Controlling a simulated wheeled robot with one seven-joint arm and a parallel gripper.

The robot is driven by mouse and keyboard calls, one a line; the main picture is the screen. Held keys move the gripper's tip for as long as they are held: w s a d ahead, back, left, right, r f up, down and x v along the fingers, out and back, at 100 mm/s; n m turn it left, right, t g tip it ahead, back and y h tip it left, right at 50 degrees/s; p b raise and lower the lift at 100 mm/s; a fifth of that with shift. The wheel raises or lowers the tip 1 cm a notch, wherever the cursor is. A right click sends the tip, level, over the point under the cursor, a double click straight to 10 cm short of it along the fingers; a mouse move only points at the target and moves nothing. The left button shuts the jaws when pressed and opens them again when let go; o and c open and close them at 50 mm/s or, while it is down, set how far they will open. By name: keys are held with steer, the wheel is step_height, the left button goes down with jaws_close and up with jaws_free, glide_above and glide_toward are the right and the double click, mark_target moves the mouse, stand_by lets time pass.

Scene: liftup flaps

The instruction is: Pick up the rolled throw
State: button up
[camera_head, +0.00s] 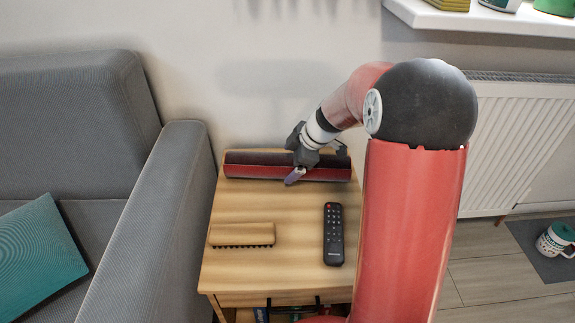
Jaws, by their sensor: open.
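The rolled throw (256,166) is a long dark red and grey roll. It lies along the back edge of a small wooden side table (290,205), near the wall. My gripper (296,174) is over the right-of-middle part of the roll, pointing down and toward the front. It is open. A purplish fingertip shows in front of the roll. The far finger is hidden, so I cannot tell whether the roll is between the fingers or touched by them.
A wooden brush (242,234) and a black remote (333,234) lie on the table in front of the roll. A grey sofa (165,215) stands close on the left. A radiator (515,140) is on the right wall, below a sill (480,18). A mug (555,239) stands lower right.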

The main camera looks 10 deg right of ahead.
steer(key=shift+x, duration=1.15)
steer(key=c, duration=1.1)
steer(key=shift+o, duration=0.2)
steer(key=shift+r, duration=0.1)
